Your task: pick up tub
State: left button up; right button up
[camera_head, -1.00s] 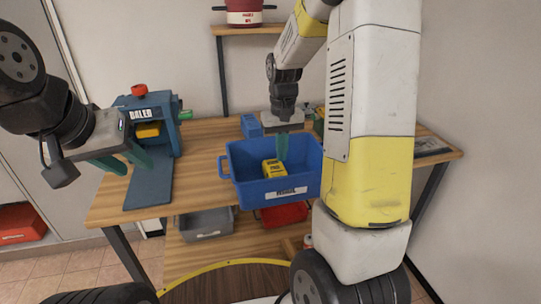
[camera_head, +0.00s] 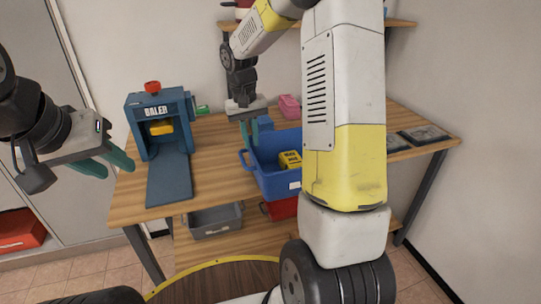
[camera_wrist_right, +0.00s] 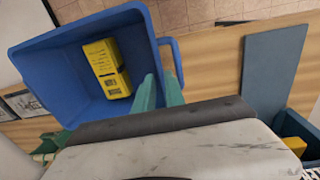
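The blue tub (camera_head: 268,178) stands on the wooden table at its front edge, with a yellow block (camera_head: 290,160) inside. My right arm hides its right part in the head view. My right gripper (camera_head: 250,133) points down at the tub's left rim near the handle. In the right wrist view, the gripper's green fingers (camera_wrist_right: 159,92) are apart by the tub's handle-side wall (camera_wrist_right: 150,42); whether they touch it I cannot tell. The yellow block (camera_wrist_right: 106,68) shows inside. My left gripper (camera_head: 108,166) is open and empty, left of the baler.
The blue baler (camera_head: 160,115) with its plate (camera_head: 169,180) stands on the table left of the tub. A pink item (camera_head: 289,106) lies behind. A grey bin (camera_head: 215,221) sits on the lower shelf. Bare tabletop (camera_head: 218,160) lies between baler and tub.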

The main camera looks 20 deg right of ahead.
aim_at(253, 154)
jog(key=f, duration=0.7)
jog(key=shift+w+d+f, duration=0.25)
jog(key=shift+d+f, duration=0.1)
jog(key=shift+d, duration=0.05)
grip_shut()
jog(key=shift+w+r, duration=0.1)
jog(key=shift+r, duration=0.15)
dwell(1.1)
